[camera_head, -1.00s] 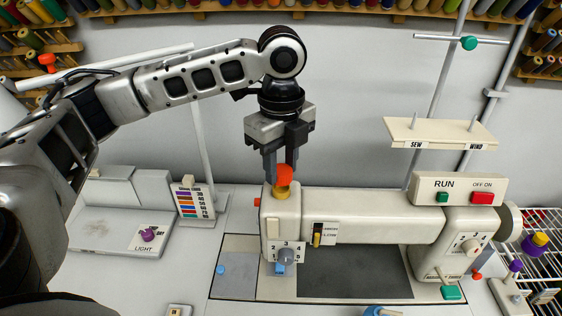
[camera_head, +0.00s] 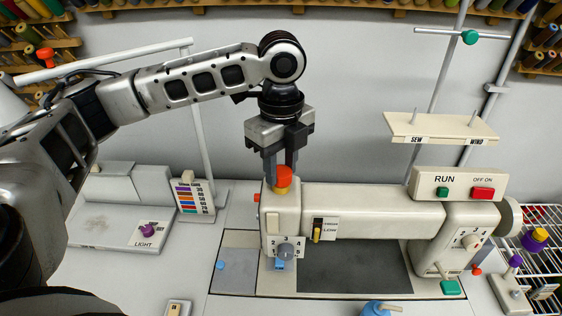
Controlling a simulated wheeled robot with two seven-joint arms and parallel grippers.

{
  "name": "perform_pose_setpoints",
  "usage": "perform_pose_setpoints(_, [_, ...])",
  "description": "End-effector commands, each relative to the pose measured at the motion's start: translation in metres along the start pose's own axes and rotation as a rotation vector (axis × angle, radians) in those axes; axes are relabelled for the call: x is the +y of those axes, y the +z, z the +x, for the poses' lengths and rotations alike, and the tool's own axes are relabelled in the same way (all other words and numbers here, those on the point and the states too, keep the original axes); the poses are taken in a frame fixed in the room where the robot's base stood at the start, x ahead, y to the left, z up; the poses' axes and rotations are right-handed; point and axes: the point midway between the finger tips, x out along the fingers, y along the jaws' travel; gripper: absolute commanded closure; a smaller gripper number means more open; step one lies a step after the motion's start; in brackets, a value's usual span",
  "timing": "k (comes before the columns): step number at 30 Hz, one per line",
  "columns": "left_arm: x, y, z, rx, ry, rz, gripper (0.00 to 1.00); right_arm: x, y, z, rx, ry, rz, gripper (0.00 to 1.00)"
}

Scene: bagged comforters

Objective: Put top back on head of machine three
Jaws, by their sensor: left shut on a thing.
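The sewing machine (camera_head: 370,214) stands in the middle of the white table, its head (camera_head: 281,220) at the left end. An orange-red round top (camera_head: 284,176) sits at the upper end of the head, with a thin yellow part (camera_head: 279,189) just below it. My left gripper (camera_head: 281,168) points straight down over the head, its fingers shut on the orange-red top. Whether the top is fully seated is hard to tell. My right gripper is not in view.
A colour chart (camera_head: 193,198) and a flat unit with a LIGHT knob (camera_head: 148,230) stand at the left. A SEW/WIND shelf (camera_head: 440,128) and poles rise behind the machine. A wire rack (camera_head: 537,225) is at the right. A blue object (camera_head: 377,308) lies at the front edge.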

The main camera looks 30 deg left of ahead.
Motion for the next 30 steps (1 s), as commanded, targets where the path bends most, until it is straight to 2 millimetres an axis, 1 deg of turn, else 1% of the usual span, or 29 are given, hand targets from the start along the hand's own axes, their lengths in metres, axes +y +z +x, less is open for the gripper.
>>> perform_pose_setpoints(10, [0.0001,0.0000,0.0010,0.000,0.000,0.010,0.91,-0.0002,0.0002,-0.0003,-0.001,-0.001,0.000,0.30])
perform_pose_setpoints(13, [0.0002,-0.0004,0.0003,0.002,0.001,0.104,0.91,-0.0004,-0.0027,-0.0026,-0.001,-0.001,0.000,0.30])
perform_pose_setpoints(18, [-0.0004,-0.0002,0.0018,0.001,-0.001,0.354,0.91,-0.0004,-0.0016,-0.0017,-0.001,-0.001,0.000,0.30])
perform_pose_setpoints(21, [-0.0004,0.0000,0.0017,0.000,-0.001,0.435,0.91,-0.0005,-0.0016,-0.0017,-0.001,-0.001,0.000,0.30])
perform_pose_setpoints(30, [-0.0005,0.0000,0.0016,0.000,-0.001,0.458,0.91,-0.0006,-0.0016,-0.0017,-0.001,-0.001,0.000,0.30])
